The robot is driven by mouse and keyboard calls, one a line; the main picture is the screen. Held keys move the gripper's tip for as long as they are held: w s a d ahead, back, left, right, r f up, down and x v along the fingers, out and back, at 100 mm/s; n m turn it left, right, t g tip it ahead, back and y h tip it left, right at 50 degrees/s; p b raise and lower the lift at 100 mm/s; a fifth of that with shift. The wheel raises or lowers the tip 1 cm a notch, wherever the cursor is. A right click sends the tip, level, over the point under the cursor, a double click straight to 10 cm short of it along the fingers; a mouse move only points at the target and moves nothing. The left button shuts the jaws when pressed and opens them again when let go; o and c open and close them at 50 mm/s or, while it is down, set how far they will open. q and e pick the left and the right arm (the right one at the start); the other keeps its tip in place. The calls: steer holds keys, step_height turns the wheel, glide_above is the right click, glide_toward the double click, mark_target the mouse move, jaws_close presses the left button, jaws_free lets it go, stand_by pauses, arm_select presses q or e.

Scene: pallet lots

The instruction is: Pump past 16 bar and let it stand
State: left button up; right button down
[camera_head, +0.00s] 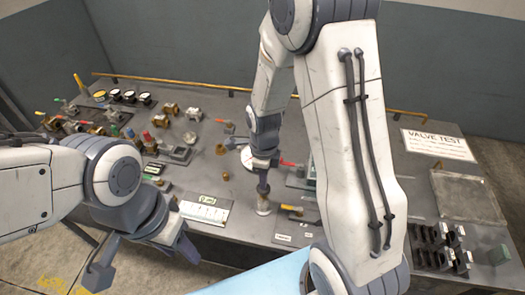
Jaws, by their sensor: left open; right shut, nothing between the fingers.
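A white round dial (247,158) with a reddish mark shows just left of my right wrist; its reading is too small to tell. I cannot tell which belongs to the pump. My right gripper (263,192) points down, shut and empty, just above a small pale round piece (263,208); I cannot tell whether they touch. My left gripper (143,259) is open and empty, in front of the bench's front edge, low at left.
The grey bench (228,188) carries several brass valve fittings (192,114) and gauges (129,96) at back left. A "VALVE TEST" sheet (437,145), a grey plate (467,196) and dark blocks (440,245) lie at right. My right arm hides the bench's centre right.

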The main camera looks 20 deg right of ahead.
step_height(320, 180, up, 3)
steer(key=shift+f+p, duration=0.1)
steer(key=shift+p, duration=0.6)
arm_select(q)
steer(key=shift+r+b, duration=0.35)
steer(key=shift+b, duration=0.65)
arm_select(e)
step_height(320, 180, up, 9)
steer(key=shift+r, duration=0.2)
steer(key=shift+w, duration=0.1)
arm_select(q)
steer(key=shift+f+b, duration=0.55)
arm_select(e)
steer(key=s+a+r+n, duration=0.1)
steer(key=s+a+n, duration=0.5)
steer(key=n, duration=1)
steer(key=s+a+r+n+y, duration=0.1)
steer(key=s+a+n, duration=0.6)
steer(key=s+n, duration=0.5)
steer(key=n, duration=0.4)
steer(key=shift+s, duration=0.25)
